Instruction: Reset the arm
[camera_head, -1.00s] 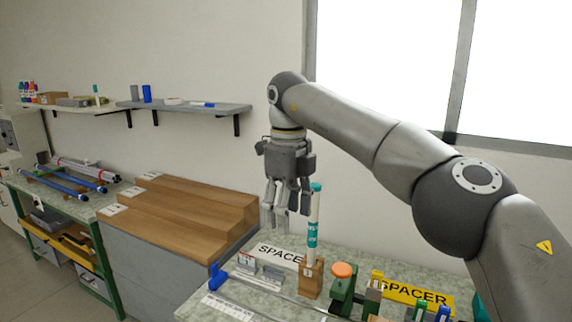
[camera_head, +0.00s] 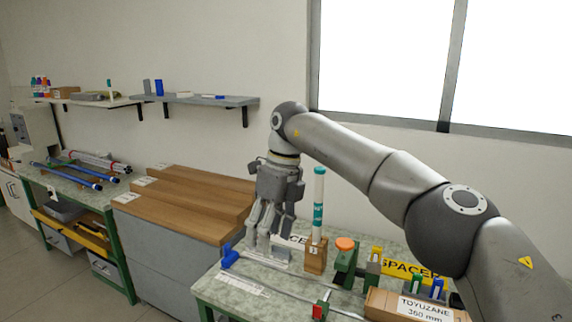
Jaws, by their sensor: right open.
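My right arm reaches in from the right edge, over the work table (camera_head: 235,294). My right gripper (camera_head: 264,245) hangs fingers down above the table's back left part and is open, with nothing seen between its fingers. A white rod with teal bands (camera_head: 318,205) stands upright in a small wooden block (camera_head: 316,257) just right of the fingers; a gap shows between them. The gripper hides part of a white label plate behind it. My left gripper is not in view.
A stepped wooden stand (camera_head: 185,205) is left of the table. A green device with an orange knob (camera_head: 346,243), a yellow SPACER sign (camera_head: 402,268) and a labelled cardboard box (camera_head: 415,307) crowd the table's right. Wall shelves (camera_head: 205,100) hang behind.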

